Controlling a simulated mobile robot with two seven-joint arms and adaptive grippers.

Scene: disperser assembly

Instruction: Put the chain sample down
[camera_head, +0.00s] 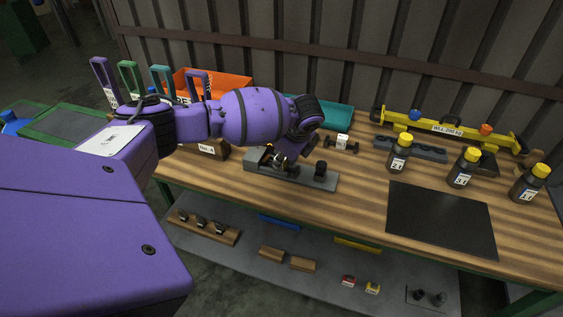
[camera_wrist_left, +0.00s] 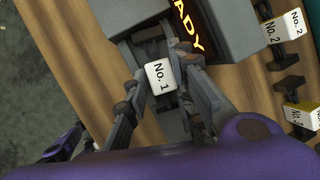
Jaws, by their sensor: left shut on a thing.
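My left gripper (camera_head: 276,158) reaches in over a grey fixture (camera_head: 324,182) on the wooden bench, its fingers partly hidden by my purple arm. In the left wrist view the gripper (camera_wrist_left: 162,90) is shut around a chain sample with a white block marked "No. 1" (camera_wrist_left: 160,73). The sample lies between the two fingers, over or in the grey fixture (camera_wrist_left: 232,25), which bears "READY" style lettering partly cut off. I cannot tell whether the sample touches the fixture. My right gripper is not in view.
A white-blocked sample (camera_head: 343,142) marked "No. 2" (camera_wrist_left: 275,32) lies right of the fixture. Bottles with yellow caps (camera_head: 399,155), a yellow beam (camera_head: 447,128) and a black mat (camera_head: 441,218) occupy the right side. An orange bin (camera_head: 225,82) and teal bin (camera_head: 336,115) stand behind.

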